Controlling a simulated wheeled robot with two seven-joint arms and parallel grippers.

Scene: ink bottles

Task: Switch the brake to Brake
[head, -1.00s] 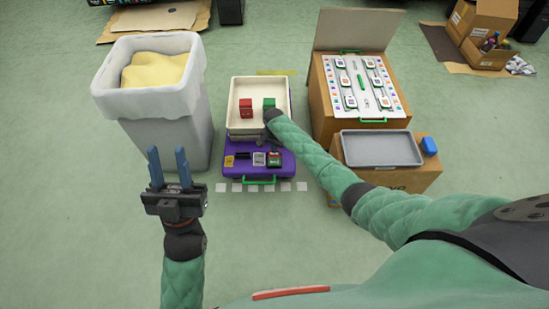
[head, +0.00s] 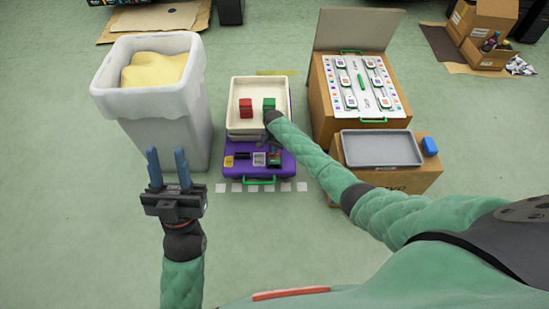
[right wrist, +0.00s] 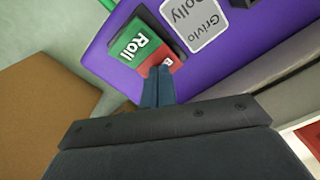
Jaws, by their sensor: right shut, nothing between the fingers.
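The brake switch with a green "Roll" half and a red half lettered "B" sits on the purple cart base (head: 230,172). It shows in the right wrist view (right wrist: 138,46), where the fingers hide part of the red half. My right gripper (right wrist: 160,72) is shut and empty, with its tips over or against the red half; I cannot tell whether they touch. In the head view the switch (head: 275,161) is small and dark, close to the right gripper's end. My left gripper (head: 168,154) is open and empty above the floor at left.
A cream tray (head: 233,105) with a red block (head: 246,107) and a green block (head: 269,103) sits above the purple base. A grey bin (head: 150,135) stands left. Boxes with a grey tray (head: 380,148) and bottle board (head: 360,85) stand right. The front floor is clear.

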